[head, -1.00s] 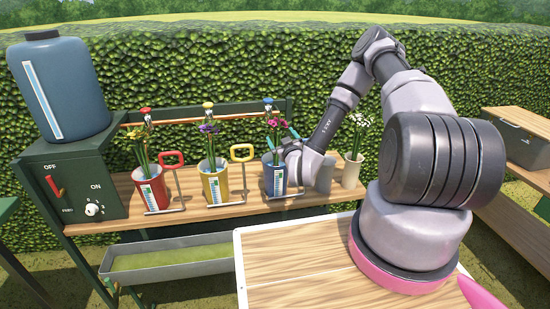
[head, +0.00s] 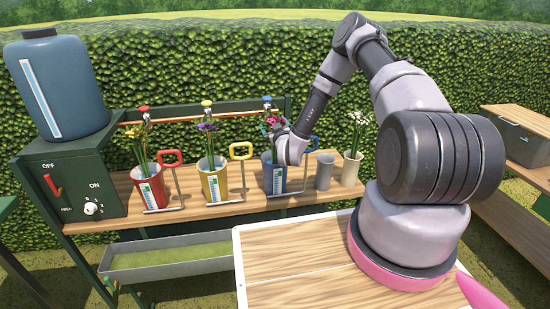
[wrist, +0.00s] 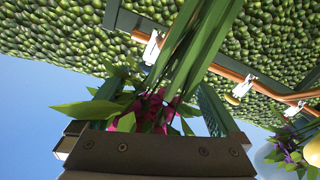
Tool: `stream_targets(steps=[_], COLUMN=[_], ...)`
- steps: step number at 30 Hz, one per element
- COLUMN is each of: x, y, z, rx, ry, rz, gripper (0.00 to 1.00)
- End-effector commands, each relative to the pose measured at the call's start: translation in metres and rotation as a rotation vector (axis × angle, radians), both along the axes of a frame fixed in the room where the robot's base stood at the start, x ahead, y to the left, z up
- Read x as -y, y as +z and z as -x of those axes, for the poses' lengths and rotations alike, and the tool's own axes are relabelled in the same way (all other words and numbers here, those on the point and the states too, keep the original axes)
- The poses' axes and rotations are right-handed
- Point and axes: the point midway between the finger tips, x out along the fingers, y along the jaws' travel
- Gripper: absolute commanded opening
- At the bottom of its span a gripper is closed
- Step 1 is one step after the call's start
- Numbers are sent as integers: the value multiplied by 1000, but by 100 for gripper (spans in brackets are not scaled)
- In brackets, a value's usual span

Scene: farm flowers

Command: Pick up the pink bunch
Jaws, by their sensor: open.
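The pink bunch (head: 273,123) stands in the blue pot (head: 275,182) on the wooden bench, its stems going down into the pot. My gripper (head: 279,138) is at the bunch, just above the pot's rim, and partly covers the stems. In the wrist view the pink flowers (wrist: 152,108) and long green stems show between the two spread fingers of my gripper (wrist: 162,100). The fingers are open, with teal inner pads. Whether a pad touches the stems cannot be told.
A red pot (head: 153,190) and a yellow pot (head: 213,183) with flowers stand left of the blue one. A grey pot (head: 324,173) and a cream pot (head: 351,170) with white flowers stand close to the right. A tap rail (head: 220,115) runs behind.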

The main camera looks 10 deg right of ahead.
Motion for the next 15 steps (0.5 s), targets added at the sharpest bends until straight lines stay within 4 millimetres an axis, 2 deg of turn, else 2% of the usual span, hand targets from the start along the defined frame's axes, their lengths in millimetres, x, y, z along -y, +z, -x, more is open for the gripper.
stream_targets(steps=[4,5,6,11,12,13,15], x=[0,0,0,0,0,0,0], y=[0,0,0,0,0,0,0], z=[0,0,0,0,0,0,0], rx=[0,0,0,-1,-1,-1,0], ry=[0,0,0,0,0,0,0], rz=[0,0,0,0,0,0,0], gripper=[100,96,81,20,4,0,0])
